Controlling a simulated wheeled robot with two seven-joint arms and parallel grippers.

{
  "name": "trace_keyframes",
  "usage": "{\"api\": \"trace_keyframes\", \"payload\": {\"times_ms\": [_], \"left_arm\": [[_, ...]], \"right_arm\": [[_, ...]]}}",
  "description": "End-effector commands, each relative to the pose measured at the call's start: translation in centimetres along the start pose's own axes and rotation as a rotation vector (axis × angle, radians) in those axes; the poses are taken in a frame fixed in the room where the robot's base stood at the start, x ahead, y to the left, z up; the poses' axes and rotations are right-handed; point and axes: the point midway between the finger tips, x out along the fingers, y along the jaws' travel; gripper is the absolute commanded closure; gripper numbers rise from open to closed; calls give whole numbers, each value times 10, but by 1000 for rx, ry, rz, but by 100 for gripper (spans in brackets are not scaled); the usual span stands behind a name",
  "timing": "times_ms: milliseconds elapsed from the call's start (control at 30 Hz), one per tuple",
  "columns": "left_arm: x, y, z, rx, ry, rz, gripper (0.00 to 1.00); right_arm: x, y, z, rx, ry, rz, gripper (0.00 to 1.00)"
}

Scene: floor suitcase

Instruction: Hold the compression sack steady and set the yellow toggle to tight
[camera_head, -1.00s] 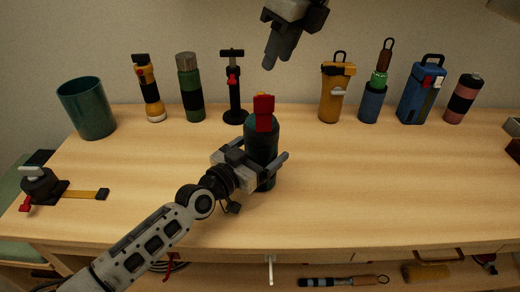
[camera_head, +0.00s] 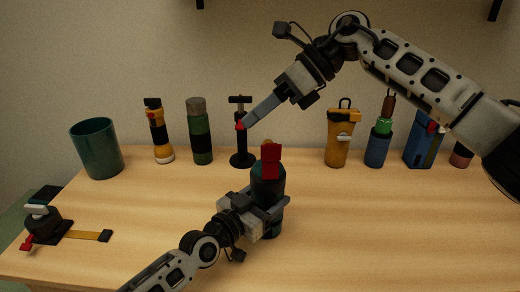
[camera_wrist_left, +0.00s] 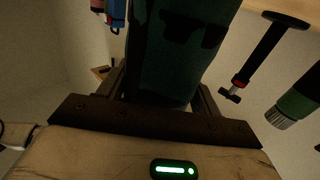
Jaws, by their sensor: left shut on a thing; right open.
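The compression sack (camera_head: 268,188) appears to be the dark teal cylinder standing upright on the table, with a red block (camera_head: 271,160) on top. A small yellow piece (camera_head: 267,142) just shows behind the red block; it may be the yellow toggle, mostly hidden, and its setting cannot be told. My left gripper (camera_head: 262,205) is shut around the sack's body. In the left wrist view the sack (camera_wrist_left: 180,60) fills the space between the fingers. My right gripper (camera_head: 262,112) is open and empty, above and slightly left of the sack's top, apart from it.
A black stand with a red part (camera_head: 242,150) is close behind my right fingertips. A teal cup (camera_head: 96,148), flashlight (camera_head: 160,135) and green bottle (camera_head: 200,135) stand back left. An orange bottle (camera_head: 338,140) and others stand back right. A strapped black device (camera_head: 48,228) lies front left.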

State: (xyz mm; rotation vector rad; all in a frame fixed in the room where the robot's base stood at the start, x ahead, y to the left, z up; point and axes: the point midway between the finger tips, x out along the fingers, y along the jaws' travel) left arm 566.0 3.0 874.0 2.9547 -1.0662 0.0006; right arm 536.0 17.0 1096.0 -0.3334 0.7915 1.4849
Motion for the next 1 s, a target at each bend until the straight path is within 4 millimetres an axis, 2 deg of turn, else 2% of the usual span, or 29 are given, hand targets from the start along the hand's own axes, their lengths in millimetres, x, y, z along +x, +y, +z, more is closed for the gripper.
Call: {"api": "trace_keyframes", "payload": {"times_ms": [33,167,300,500,600,767,1000], "left_arm": [[0,0,0,0,-1,-1,67],[0,0,0,0,-1,-1,67],[0,0,0,0,-1,-1,67],[0,0,0,0,-1,-1,67],[0,0,0,0,-1,-1,67],[0,0,0,0,-1,0,67],[0,0,1,0,-1,0,67]], "right_arm": [[0,-3,-5,-27,-101,61,58],[-12,-18,-21,-121,-361,130,58],[-23,-44,-64,-200,-569,84,58],[-32,-67,-115,-261,-722,-24,58],[-31,-72,-129,-278,-732,-58,58],[-20,-74,-126,-288,-731,-69,58],[15,-71,-94,-288,-731,-66,58]]}}
